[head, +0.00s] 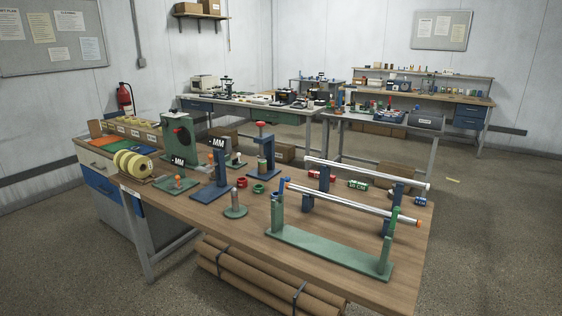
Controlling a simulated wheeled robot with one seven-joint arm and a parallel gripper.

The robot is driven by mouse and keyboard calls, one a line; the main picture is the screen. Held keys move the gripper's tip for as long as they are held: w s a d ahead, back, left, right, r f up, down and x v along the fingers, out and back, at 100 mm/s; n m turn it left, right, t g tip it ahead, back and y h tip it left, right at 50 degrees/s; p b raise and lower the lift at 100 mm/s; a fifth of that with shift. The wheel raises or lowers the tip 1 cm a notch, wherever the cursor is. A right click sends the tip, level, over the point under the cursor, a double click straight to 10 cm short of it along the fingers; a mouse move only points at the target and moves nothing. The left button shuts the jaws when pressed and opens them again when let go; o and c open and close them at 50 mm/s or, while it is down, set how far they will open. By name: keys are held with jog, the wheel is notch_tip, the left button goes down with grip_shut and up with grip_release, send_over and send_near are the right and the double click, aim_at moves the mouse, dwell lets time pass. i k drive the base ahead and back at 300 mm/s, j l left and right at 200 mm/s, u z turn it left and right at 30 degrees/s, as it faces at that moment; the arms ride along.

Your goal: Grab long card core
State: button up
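Several long brown rolls (240,270), card-like in colour, lie bundled with dark straps low under the front edge of the near workbench (205,215). On the bench, a long pale bar (365,173) rests level across two blue posts. In front of it, a long silvery bar (350,204) with an orange end lies across the uprights of a green stand (330,252). My gripper is not in view.
Left on the bench are yellow rolls (133,165), green and blue upright fixtures and small red and green rings. More cluttered benches (265,107) stand behind. Open floor (480,240) lies to the right.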

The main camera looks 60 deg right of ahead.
aim_at(262, 169)
jog(key=i+j+z, duration=0.15)
jog(key=i+z, duration=0.25)
jog(key=i, duration=1.6)
jog(key=i+j+z, duration=0.1)
jog(key=i+z, duration=0.15)
jog(key=i, duration=0.2)
jog(key=i+j+z, duration=0.25)
jog(key=i, duration=0.15)
jog(key=i+z, duration=0.2)
jog(key=z, duration=0.3)
jog(key=i+z, duration=0.2)
jog(key=z, duration=0.25)
jog(key=i+j+z, duration=0.15)
jog(key=z, duration=0.35)
jog(key=i+j+z, duration=0.1)
jog(key=i+z, duration=0.2)
jog(key=i+j+z, duration=0.15)
jog(key=z, duration=0.15)
